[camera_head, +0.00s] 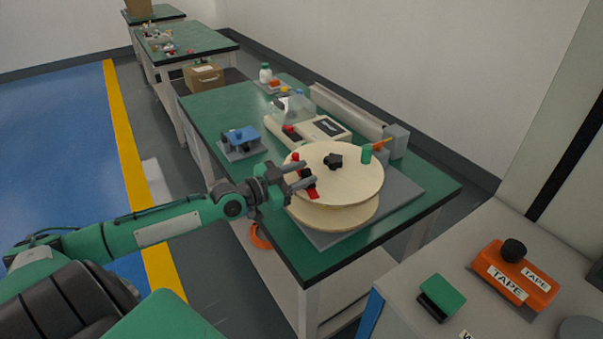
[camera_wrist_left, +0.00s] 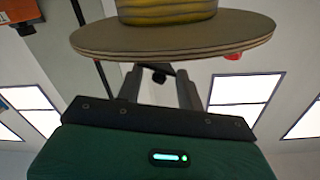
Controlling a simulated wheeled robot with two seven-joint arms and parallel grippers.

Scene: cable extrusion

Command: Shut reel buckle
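The reel (camera_head: 350,180) is a pale wooden spool lying flat, with a black star-shaped knob (camera_head: 334,160) near its middle. A red and black part that looks like the buckle sits at the reel's left edge, with a red tab (camera_head: 314,194) showing. My left gripper (camera_head: 303,174) is at that edge, its two fingers apart over the part; contact cannot be told. In the left wrist view the reel's flange (camera_wrist_left: 170,38) crosses the top, and the gripper (camera_wrist_left: 160,80) has spread fingers with a small black piece between them. My right gripper is out of view.
The reel stands on a grey plate (camera_head: 408,191) on a green-topped table (camera_head: 225,103). A beige device (camera_head: 318,131) and a blue-topped fixture (camera_head: 241,140) are behind. A grey cabinet at front right holds an orange tape dispenser (camera_head: 527,268) and a green block (camera_head: 442,294).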

